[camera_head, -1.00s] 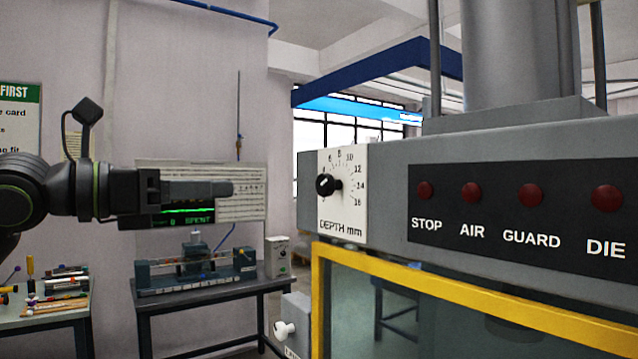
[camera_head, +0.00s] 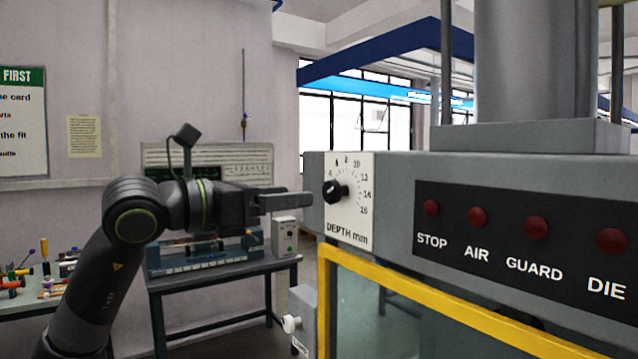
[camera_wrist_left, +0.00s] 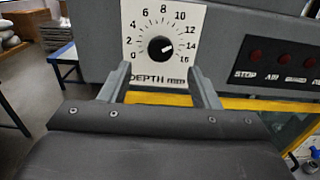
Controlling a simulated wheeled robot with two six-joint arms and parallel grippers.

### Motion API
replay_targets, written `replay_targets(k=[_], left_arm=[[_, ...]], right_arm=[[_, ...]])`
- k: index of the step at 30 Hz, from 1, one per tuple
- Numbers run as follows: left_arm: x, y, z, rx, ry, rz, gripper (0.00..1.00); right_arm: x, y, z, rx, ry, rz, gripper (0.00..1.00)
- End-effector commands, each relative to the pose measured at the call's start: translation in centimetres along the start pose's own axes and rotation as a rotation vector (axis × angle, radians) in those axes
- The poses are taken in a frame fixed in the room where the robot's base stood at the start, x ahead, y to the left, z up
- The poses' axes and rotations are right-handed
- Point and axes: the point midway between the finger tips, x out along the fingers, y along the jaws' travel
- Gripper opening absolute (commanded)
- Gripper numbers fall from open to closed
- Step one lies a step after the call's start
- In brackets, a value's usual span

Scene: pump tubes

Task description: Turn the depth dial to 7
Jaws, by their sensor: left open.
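The depth dial is a black round knob (camera_head: 335,191) on a white plate (camera_head: 348,220) with numbers around it, marked DEPTH mm, on the front of a grey machine. In the left wrist view the knob (camera_wrist_left: 161,48) shows a white mark on its right side, pointing roughly at 14. My left gripper (camera_head: 304,201) is open and empty, just left of the plate in the head view. In the left wrist view its two fingers (camera_wrist_left: 160,78) stand apart, with the knob beyond and above the tips, seemingly not touched. My right gripper is not in view.
Right of the dial, a black panel has red lamps (camera_head: 477,217) labelled STOP, AIR, GUARD and DIE. A yellow-framed guard window (camera_head: 420,297) lies below. A grey box with a white knob (camera_head: 291,323) stands low at the left of the machine. Benches stand behind.

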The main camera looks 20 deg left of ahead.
Motion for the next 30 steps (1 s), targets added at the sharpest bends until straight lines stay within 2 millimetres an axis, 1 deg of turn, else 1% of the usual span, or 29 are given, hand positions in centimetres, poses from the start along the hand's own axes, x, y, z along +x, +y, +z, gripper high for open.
replay_targets(k=[1, 3, 12, 15, 21, 29, 30], left_arm=[[0.7, -0.1, 0.3, -0.005, 0.0, -0.004, 0.56], [1.5, -0.1, 0.3, -0.005, 0.0, -0.004, 0.56], [4.9, -0.1, 0.2, -0.004, 0.0, -0.003, 0.56], [5.8, 0.0, 0.2, -0.003, 0.0, -0.002, 0.56], [6.5, 0.0, 0.0, -0.002, 0.001, 0.0, 0.56], [6.6, 0.0, -0.1, -0.001, 0.001, 0.001, 0.56], [6.6, 0.0, -0.1, -0.001, 0.001, 0.0, 0.54]], right_arm=[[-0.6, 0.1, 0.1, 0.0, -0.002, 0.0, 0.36], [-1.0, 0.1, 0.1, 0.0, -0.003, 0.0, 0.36], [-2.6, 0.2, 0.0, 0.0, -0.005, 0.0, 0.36], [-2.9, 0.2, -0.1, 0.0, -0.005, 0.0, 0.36], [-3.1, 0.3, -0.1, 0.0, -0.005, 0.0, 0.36], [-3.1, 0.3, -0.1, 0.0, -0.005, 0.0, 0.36], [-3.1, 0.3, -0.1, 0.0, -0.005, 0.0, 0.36]])
